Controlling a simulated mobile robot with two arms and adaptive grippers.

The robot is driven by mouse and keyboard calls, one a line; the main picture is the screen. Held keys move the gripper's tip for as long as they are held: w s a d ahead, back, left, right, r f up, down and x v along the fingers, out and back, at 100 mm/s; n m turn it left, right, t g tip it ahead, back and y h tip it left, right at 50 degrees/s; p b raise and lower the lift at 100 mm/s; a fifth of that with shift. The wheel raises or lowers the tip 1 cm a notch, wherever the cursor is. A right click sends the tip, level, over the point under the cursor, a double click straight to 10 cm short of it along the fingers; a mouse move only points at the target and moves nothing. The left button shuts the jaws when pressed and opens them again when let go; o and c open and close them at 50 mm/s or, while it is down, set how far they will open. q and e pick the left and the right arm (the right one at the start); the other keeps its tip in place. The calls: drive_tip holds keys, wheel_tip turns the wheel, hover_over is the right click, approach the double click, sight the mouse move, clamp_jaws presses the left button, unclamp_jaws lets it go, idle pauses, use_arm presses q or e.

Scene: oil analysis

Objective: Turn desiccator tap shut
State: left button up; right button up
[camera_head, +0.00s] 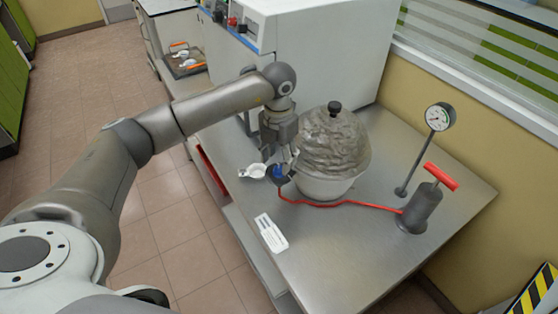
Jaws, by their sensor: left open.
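The desiccator (332,150) stands on the metal bench, with a domed translucent lid, a black knob on top and a pale lower bowl. Its blue tap (278,173) is at the bowl's left side, and a red hose (345,202) runs from there. My left gripper (282,160) points down at the tap, close to the lid's left side. It is open, with its fingertips at or just above the tap. The fingers partly cover the tap, so I cannot tell whether they touch it or how its handle is turned. My right gripper is not in view.
A grey hand pump (420,212) with a red handle and a pressure gauge (439,117) on a stand are at the right. A small white dish (252,171) and a white label card (271,233) lie left of the desiccator. A large white machine (335,50) stands behind.

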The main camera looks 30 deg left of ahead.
sight(279, 168)
use_arm(q)
drive_tip(key=f, duration=0.2)
drive_tip(key=shift+w+d+f+p, duration=0.1)
drive_tip(key=shift+w+f+p, duration=0.1)
drive_tip(key=shift+f+p, duration=0.1)
drive_tip(key=shift+s+f, duration=0.1)
drive_tip(key=shift+f, duration=0.4)
